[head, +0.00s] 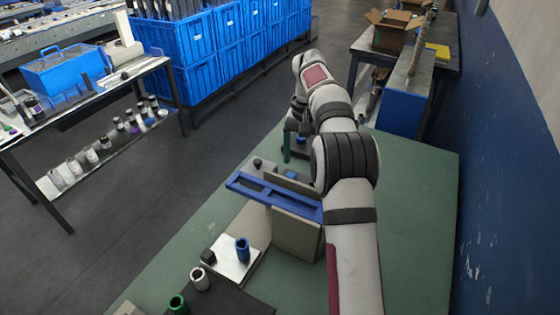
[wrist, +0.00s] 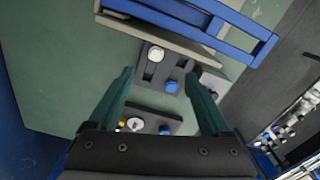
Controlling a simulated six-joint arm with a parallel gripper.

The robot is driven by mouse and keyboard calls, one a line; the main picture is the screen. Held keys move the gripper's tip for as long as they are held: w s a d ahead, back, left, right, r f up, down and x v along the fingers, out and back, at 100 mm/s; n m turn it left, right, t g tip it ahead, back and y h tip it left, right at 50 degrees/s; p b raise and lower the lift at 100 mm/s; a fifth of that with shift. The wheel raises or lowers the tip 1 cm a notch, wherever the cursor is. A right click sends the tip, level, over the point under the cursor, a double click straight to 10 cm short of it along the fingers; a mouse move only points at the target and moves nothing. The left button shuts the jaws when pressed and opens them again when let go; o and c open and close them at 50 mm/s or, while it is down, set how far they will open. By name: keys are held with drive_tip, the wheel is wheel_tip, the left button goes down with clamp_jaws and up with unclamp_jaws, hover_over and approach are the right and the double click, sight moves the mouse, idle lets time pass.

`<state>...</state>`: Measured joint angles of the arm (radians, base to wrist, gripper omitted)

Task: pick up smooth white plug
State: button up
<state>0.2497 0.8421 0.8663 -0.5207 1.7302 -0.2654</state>
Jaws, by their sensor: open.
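A white round plug (wrist: 156,54) stands in a slot of a dark grey block in the wrist view, a little beyond my fingertips. A second white round piece (wrist: 135,125) is on another dark block nearer my gripper's body; its outline looks less even. I cannot tell for certain which is the smooth one. My gripper (wrist: 158,75) is open, its two green fingers wide apart with nothing held between them. A blue plug (wrist: 171,87) lies between the fingertips in the picture. In the head view, my arm hides most of this area.
A blue slotted frame (head: 275,195) and upright beige panels (head: 296,233) stand close to my gripper. Nearer are a white cylinder (head: 200,279), a blue cylinder (head: 242,250) and a green one (head: 178,304). The green tabletop (head: 415,215) is clear at right.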

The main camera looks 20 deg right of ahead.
drive_tip(key=f, duration=0.6)
drive_tip(key=w+d+f, duration=0.1)
drive_tip(key=f, duration=1)
drive_tip(key=shift+w+d+f, duration=0.35)
drive_tip(key=shift+w, duration=0.05)
clamp_jaws()
